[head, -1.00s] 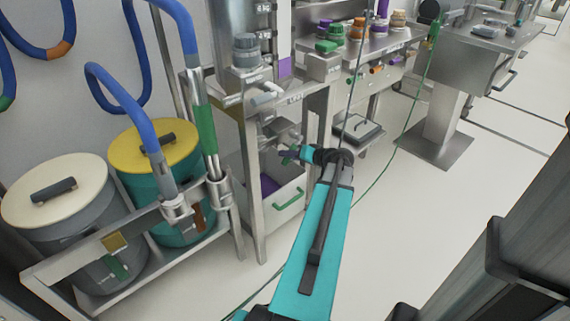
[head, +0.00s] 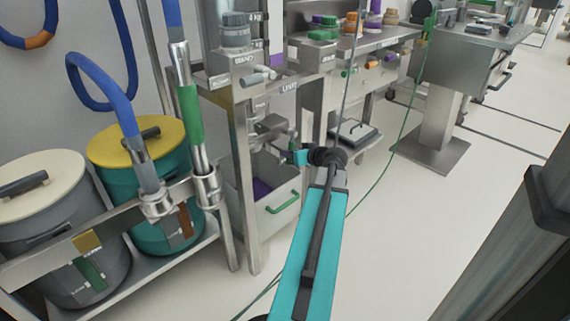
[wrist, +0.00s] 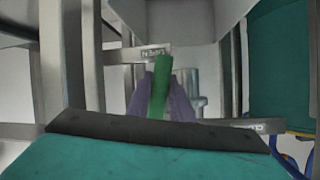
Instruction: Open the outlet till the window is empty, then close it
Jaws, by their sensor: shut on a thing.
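My gripper (wrist: 160,90) has its purple fingers shut around a green handle (wrist: 159,76) in the wrist view. The handle stands nearly upright and points toward the plate marked OPEN (wrist: 153,54). A second plate (wrist: 258,126), seemingly marked CLOSE, lies to the lower right. In the head view my gripper (head: 291,155) is at the metal outlet (head: 270,124) under the steel frame, and the fingers are small there. A grey bin (head: 277,212) with a green handle stands below, with purple material (head: 261,189) in it. A purple strip (head: 277,60) shows above on the column; its fill level is unclear.
Two lidded drums, one cream (head: 42,185) and one yellow (head: 137,143), stand on a rack at left with blue hoses. A bench with several coloured jars is behind. A thin green cable (head: 386,165) crosses the floor. Open floor lies to the right.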

